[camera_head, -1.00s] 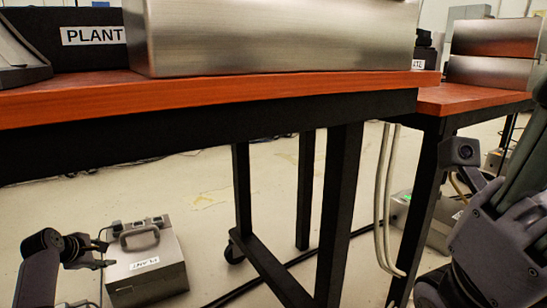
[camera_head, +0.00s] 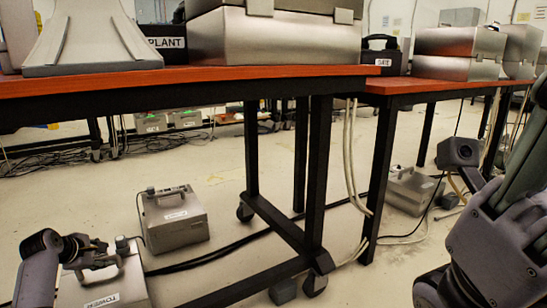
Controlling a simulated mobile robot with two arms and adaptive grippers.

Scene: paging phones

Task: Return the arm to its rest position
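My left arm comes in at the lower left, and its dark gripper (camera_head: 88,252) is low in the picture. It overlaps the top of a grey metal case labelled TOWER (camera_head: 128,285). I cannot tell whether they touch, or whether the fingers are open or shut. My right arm (camera_head: 500,235) fills the lower right, bent and close to the camera. Its gripper does not show.
An orange-topped table (camera_head: 200,78) with black legs carries steel boxes (camera_head: 285,38) and a black PLANT case (camera_head: 166,44). A second table (camera_head: 420,86) adjoins it. A grey case (camera_head: 174,218) and cables lie on the floor. Bare floor lies between.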

